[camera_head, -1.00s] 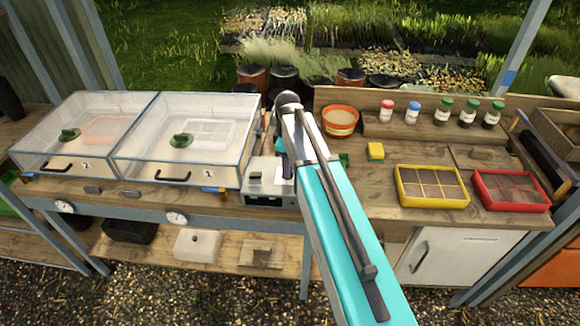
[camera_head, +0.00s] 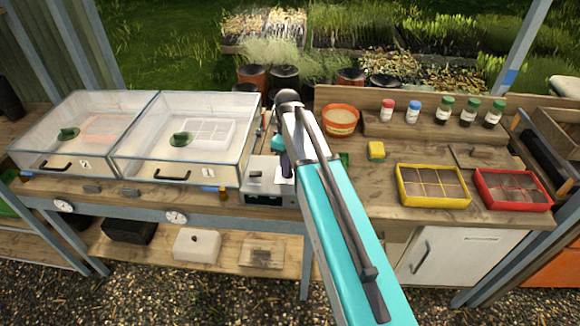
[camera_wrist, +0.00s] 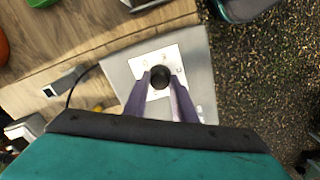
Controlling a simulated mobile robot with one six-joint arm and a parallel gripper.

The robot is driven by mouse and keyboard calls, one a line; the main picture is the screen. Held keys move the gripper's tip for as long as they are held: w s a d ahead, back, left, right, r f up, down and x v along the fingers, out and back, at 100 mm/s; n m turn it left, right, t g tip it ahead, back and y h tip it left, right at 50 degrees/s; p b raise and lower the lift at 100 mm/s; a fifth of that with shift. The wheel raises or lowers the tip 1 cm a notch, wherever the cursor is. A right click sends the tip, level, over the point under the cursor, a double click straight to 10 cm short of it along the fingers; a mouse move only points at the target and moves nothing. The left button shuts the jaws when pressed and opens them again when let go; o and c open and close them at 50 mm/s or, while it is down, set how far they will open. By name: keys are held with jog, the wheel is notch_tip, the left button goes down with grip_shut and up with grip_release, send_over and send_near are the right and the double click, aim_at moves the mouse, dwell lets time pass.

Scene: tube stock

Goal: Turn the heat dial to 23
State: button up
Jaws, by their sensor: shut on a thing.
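The heat dial (camera_wrist: 160,77) is a round black knob on a white plate (camera_wrist: 171,57) with small marks around it, seen in the wrist view. The marks are too small to read. The plate sits on a grey control box, which shows in the head view (camera_head: 258,189) right of the clear cases. My gripper (camera_wrist: 160,82) has its two purple fingers on either side of the knob, shut on it. In the head view my arm covers most of the dial and the box's right part.
Two clear propagator cases, numbered 2 (camera_head: 80,130) and 1 (camera_head: 190,135), stand left of the box. To the right are an orange bowl (camera_head: 341,120), a yellow sponge (camera_head: 376,150), a yellow tray (camera_head: 400,193) and a red tray (camera_head: 482,193).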

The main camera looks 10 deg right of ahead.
jog(key=shift+s+a+m, duration=0.1)
jog(key=shift+a+m, duration=0.05)
jog(key=shift+m, duration=1.45)
jog(key=o, duration=1)
jog(key=shift+o, duration=0.2)
jog(key=shift+r+b, duration=0.2)
jog(key=shift+b, duration=0.15)
notch_tip(320, 180, up, 13)
jog(key=b, duration=0.3)
jog(key=shift+r+b, duration=0.2)
jog(key=shift+b, duration=0.2)
jog(key=shift+f, duration=0.1)
